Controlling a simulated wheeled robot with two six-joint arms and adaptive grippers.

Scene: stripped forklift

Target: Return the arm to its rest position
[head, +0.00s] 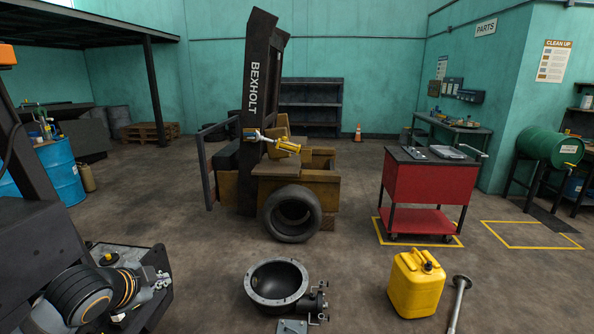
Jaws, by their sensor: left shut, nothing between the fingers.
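My left arm (80,296) is folded low at the left edge of the head view. Its gripper (160,280) points right, is shut and empty, and is small and partly hard to make out. It is apart from the forklift (250,170), which stands farther off in the middle. My right arm and gripper are out of view.
A round grey metal housing (252,284), a yellow canister (416,285) and a metal rod with a flanged end (458,305) are on the floor ahead. A loose wheel (292,236) is by the forklift. A red cart (418,183) stands right.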

